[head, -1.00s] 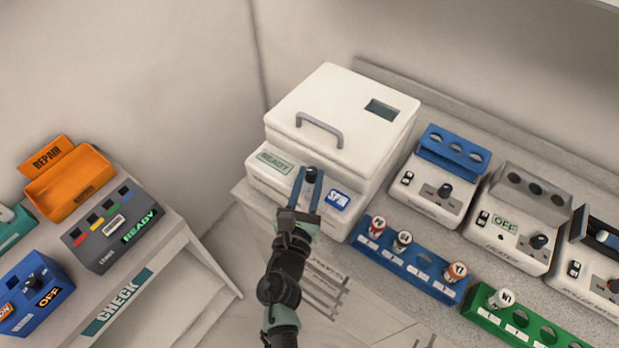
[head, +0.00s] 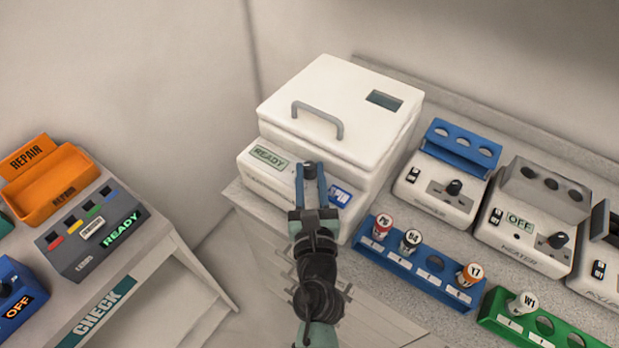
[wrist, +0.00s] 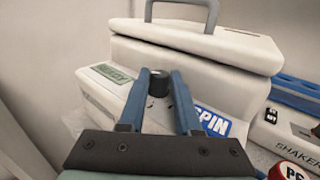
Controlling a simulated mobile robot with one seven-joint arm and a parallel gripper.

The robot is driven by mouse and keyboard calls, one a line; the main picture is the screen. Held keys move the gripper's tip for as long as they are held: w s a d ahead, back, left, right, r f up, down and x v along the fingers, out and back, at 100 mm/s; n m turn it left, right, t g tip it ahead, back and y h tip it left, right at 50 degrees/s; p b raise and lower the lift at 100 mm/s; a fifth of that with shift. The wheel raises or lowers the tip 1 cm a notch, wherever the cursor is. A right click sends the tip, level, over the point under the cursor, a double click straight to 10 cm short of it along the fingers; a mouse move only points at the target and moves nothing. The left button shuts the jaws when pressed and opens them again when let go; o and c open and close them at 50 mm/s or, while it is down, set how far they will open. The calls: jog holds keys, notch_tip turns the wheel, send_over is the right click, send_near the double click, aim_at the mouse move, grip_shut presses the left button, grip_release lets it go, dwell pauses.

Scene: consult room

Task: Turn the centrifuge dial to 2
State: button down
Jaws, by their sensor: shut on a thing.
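The centrifuge (head: 335,105) is a white box with a closed lid, a grey handle and a small dark window. Its sloped front has a READY display (head: 270,157), a blue SPIN button (head: 340,194) and a black dial (head: 310,168) between them. My gripper (head: 311,172) reaches the front panel with its blue fingers shut on the dial. In the wrist view the dial (wrist: 158,83) sits between the fingertips, with the READY display to the left and the SPIN button (wrist: 211,121) to the right. The dial's pointer and scale numbers are too small or hidden to read.
Right of the centrifuge stand the shaker (head: 437,200) and the heater (head: 515,240), whose display reads OFF. A blue tube rack (head: 400,268) lies close to the right of my gripper, a green rack (head: 500,318) beyond it. The CHECK table (head: 155,262) stands left, across a gap.

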jog(key=c, duration=0.6)
grip_release()
jog(key=shift+d, duration=0.15)
jog(key=shift+r+m+h+p, duration=0.2)
jog(key=shift+m+h+p, duration=0.1)
jog(key=shift+h+p, duration=0.25)
